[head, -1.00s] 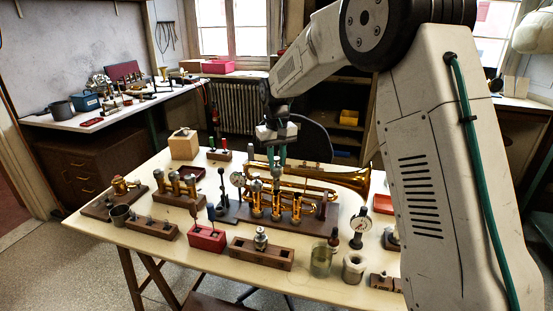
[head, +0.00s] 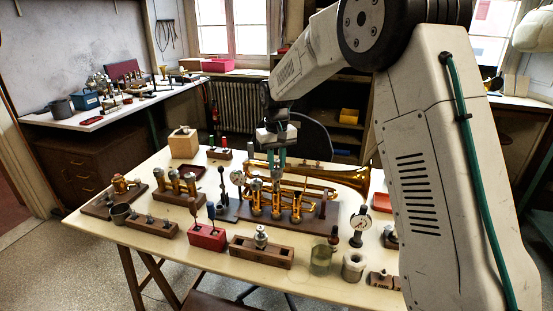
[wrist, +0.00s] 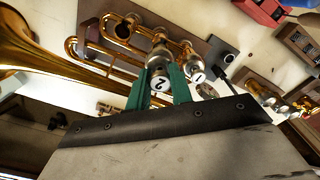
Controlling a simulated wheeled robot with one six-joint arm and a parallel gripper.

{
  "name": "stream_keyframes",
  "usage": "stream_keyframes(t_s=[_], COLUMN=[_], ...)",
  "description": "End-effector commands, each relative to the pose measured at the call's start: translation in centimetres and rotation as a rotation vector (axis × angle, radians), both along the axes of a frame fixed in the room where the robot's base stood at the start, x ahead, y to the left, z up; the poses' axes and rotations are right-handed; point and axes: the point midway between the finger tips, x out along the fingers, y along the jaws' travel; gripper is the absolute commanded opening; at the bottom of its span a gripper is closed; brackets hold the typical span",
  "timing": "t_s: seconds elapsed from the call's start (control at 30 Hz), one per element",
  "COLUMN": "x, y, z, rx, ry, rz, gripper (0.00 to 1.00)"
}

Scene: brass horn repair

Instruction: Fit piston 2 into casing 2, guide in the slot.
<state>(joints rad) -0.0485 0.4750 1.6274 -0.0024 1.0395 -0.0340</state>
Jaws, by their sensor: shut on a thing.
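The brass horn (head: 340,178) lies on a dark wooden base on the table, with three upright valve casings at its front. My gripper (head: 281,160) points down above them. In the wrist view its green fingers (wrist: 160,84) are shut on piston 2 (wrist: 160,82), whose white top bears a "2". Casing 2 (head: 276,203) is the middle one, directly below the gripper. A piece marked "1" (wrist: 197,76) stands beside the held piston, apart from the fingers. The guide and slot are hidden, and I cannot tell how deep the piston sits.
A dial gauge (head: 360,222), a glass jar (head: 320,258) and a wooden block (head: 262,252) stand in front of the horn. A red block (head: 207,236) and a wooden stand with brass valves (head: 178,190) are to the left. Bare tabletop shows near the front edge.

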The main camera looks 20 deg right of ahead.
Motion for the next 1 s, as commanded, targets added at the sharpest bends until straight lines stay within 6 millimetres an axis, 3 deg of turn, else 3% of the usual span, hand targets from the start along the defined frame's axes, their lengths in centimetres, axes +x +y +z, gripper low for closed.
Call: stream_keyframes(t_s=[1.0], x=[0.0], y=[0.0], z=[-3.1], rx=[0.000], ry=[0.001], rz=[0.000], gripper=[0.00])
